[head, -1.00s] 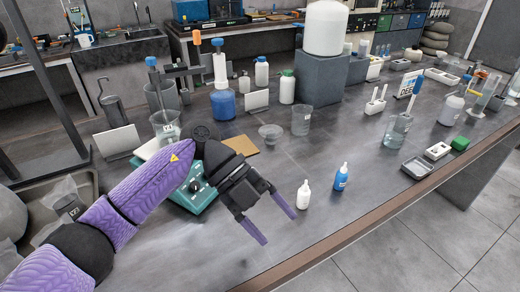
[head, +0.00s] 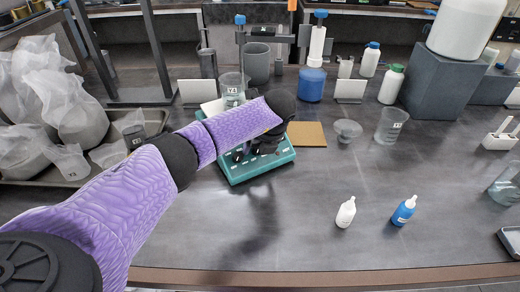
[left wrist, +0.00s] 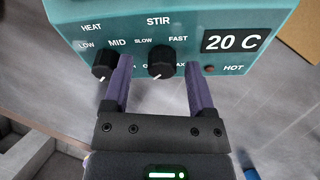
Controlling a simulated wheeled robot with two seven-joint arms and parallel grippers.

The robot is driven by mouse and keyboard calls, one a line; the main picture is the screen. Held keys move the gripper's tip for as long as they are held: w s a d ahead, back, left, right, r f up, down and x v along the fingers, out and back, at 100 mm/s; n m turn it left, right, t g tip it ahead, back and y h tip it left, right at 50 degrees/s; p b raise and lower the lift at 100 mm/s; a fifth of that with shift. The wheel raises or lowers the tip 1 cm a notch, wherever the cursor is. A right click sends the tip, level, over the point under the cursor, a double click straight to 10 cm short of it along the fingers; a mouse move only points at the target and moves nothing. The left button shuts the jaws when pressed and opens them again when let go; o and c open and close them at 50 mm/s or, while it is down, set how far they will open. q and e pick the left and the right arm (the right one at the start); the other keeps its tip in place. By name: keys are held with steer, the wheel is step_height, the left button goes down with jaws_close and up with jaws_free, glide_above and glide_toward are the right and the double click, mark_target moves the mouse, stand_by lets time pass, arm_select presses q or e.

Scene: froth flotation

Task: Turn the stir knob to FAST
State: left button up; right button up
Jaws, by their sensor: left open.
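The teal stirrer base (head: 253,170) stands on the bench under my left forearm in the head view. In the left wrist view its front panel (left wrist: 100,22) fills the top, with a black stir knob (left wrist: 161,60) under the word STIR, SLOW at its left and FAST at its right. The knob's white mark points down and slightly left. My left gripper (left wrist: 158,74) is open, with one purple finger on each side of the stir knob; I cannot tell if they touch it. In the head view my arm mostly hides this gripper. My right gripper is not in view.
The heat knob (left wrist: 104,65) is just left of the left finger. The display (left wrist: 231,40) reads 20 C. A beaker (head: 232,88) is behind my arm. A white bottle (head: 346,212) and a blue bottle (head: 403,211) stand at the right.

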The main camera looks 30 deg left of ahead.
arm_select(q)
steer(key=shift+w+f, duration=0.1)
steer(key=shift+c, duration=0.2)
jaws_close()
